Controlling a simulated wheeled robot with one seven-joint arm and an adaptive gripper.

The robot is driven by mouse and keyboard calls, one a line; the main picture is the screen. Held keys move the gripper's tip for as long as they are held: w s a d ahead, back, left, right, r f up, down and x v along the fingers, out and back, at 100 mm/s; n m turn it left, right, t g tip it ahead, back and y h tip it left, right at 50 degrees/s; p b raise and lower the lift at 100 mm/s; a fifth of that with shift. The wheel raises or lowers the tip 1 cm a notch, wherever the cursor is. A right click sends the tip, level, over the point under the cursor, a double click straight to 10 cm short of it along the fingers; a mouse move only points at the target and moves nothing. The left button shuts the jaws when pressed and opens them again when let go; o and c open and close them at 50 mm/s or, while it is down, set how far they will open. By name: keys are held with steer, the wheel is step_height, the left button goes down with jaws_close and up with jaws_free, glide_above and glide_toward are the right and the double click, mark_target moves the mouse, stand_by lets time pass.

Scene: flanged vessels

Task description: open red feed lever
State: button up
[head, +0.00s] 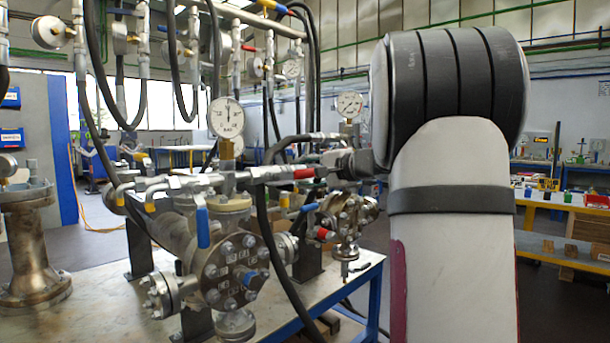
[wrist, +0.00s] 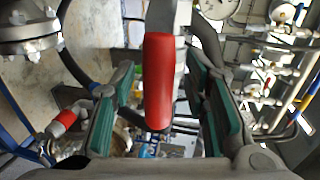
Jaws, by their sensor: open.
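The red lever (wrist: 158,82) fills the middle of the wrist view, lying lengthwise between the two green-padded fingers of my gripper (wrist: 163,105). My gripper is open, with a visible gap on each side of the lever in that view. In the head view a short red piece, apparently the same lever (head: 304,173), shows on the pipework just left of my gripper (head: 338,160). My gripper and the fittings overlap there, so contact and depth are hard to judge.
The flanged vessel (head: 232,272) stands on a blue-framed bench (head: 350,300). A blue lever (head: 203,227), a pressure gauge (head: 227,117) and black hoses crowd the area. Another red handle (head: 323,234) is lower down. A yellow-edged table (head: 570,203) stands at right.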

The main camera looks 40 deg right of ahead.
steer(key=shift+s, duration=0.1)
steer(key=s+r, duration=0.2)
steer(key=s, duration=0.9)
steer(key=shift+s+d+r, duration=0.15)
steer(key=shift+s, duration=0.15)
